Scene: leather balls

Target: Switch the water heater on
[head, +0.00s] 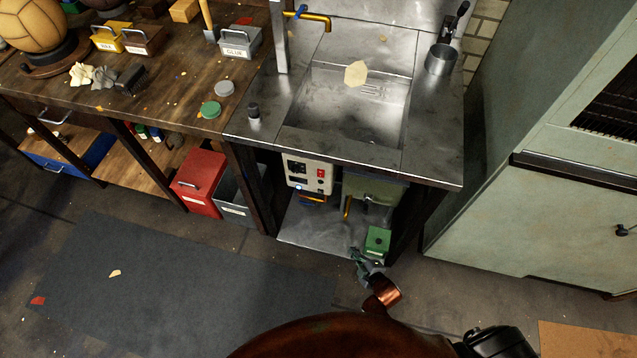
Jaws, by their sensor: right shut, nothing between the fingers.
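A small cream-coloured box with a red switch (320,173), dark controls and a small blue-white light looks like the water heater (301,170). It sits under the front edge of the steel sink. The switch is too small to tell its position. My right gripper (358,258) is shut and empty, low in front of the sink cabinet. It is below and to the right of the heater, apart from it. A green box (378,238) is just beside the gripper; I cannot tell whether they touch. My left gripper is not in view.
The steel sink counter (425,155) overhangs the heater. An olive box (375,190) and brass pipes are under it. A red bin (198,180) stands to the left, a pale green cabinet (560,205) to the right. The floor mat (160,285) is mostly clear.

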